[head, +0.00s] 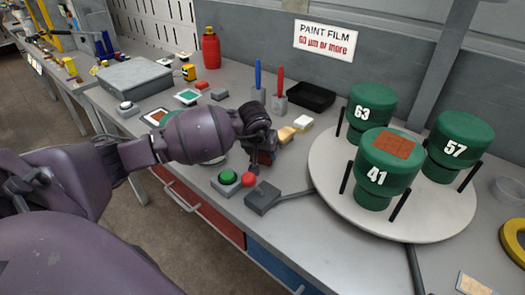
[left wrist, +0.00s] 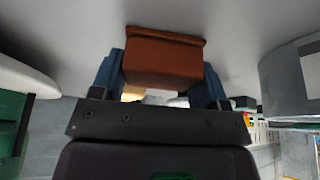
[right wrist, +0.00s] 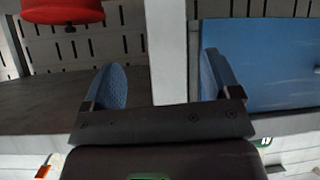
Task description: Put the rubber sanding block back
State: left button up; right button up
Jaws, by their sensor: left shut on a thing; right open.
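My left gripper (head: 262,148) is shut on the reddish-brown rubber sanding block (head: 263,158), over the bench behind the green button. In the left wrist view the block (left wrist: 163,58) sits between the two blue fingers (left wrist: 163,75), close to the grey bench surface. I cannot tell whether it touches the bench. My gripper and wrist hide part of the block in the head view. My right gripper (right wrist: 160,85) is open and empty in the right wrist view, in front of a drawer unit with a blue panel. It does not show in the head view.
A round white turntable (head: 325,172) holds green cylinders marked 63, 57 and 41 (head: 376,179). A brown sheet (head: 390,144) lies on cylinder 41. A green button (head: 227,177), red knob (head: 249,180), yellow and white blocks (head: 287,134), and black tray (head: 311,97) are near my left gripper.

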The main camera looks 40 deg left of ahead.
pick_arm(q)
jog(key=shift+f, duration=0.2)
jog(key=o, duration=0.9)
jog(key=shift+r, duration=0.1)
jog(key=shift+r, duration=0.45)
jog(key=p+v, duration=0.1)
jog(key=v, duration=1)
jog(key=shift+s+r, duration=0.2)
jog(key=shift+d+f, duration=0.1)
